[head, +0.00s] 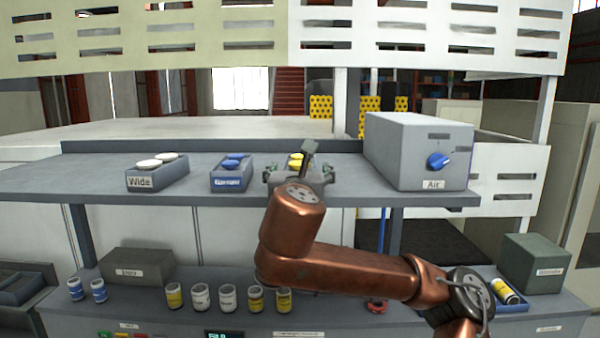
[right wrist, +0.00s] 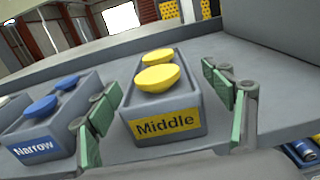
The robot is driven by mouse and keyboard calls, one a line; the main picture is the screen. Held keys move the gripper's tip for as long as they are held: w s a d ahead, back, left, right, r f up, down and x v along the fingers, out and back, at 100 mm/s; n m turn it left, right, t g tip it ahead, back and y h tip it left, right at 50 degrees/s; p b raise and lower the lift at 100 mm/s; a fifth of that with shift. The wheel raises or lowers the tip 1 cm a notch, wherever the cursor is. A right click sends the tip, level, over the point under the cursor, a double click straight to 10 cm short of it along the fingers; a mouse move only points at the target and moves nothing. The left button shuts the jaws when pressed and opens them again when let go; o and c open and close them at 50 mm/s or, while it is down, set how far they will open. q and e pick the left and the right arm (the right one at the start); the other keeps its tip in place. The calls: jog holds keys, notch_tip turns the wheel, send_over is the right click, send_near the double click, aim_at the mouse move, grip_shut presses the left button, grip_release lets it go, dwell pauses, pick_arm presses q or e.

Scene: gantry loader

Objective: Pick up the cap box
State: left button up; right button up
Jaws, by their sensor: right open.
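Three grey cap boxes stand on the shelf. The Middle box (right wrist: 168,124) has a yellow label and holds two yellow caps (right wrist: 158,77); in the head view it is mostly hidden behind my right gripper, with yellow caps (head: 295,159) just showing. The Narrow box (head: 231,183) holds blue caps, and the Wide box (head: 140,182) holds white caps. My right gripper (head: 300,173) is open and empty. In the right wrist view its green-padded fingers (right wrist: 165,108) show on either side of the Middle box, with gaps to both walls. My left gripper is out of view.
The Narrow box stands close to the left finger. A grey Air unit (head: 415,150) with a blue knob stands on the shelf to the right.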

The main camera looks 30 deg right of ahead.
jog(key=x, duration=0.1)
jog(key=p+x, duration=0.2)
jog(key=shift+w+d+r, duration=0.2)
jog(key=shift+r, duration=0.1)
jog(key=shift+w+d+f, duration=0.1)
jog(key=shift+w+d, duration=0.1)
jog(key=shift+w, duration=0.15)
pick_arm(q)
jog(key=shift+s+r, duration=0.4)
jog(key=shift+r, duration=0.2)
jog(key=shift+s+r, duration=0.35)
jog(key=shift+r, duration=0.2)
pick_arm(e)
jog(key=c, duration=1.3)
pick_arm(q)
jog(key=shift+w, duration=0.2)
pick_arm(e)
jog(key=shift+c, duration=0.5)
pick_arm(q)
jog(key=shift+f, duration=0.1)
pick_arm(e)
jog(key=shift+r, duration=0.2)
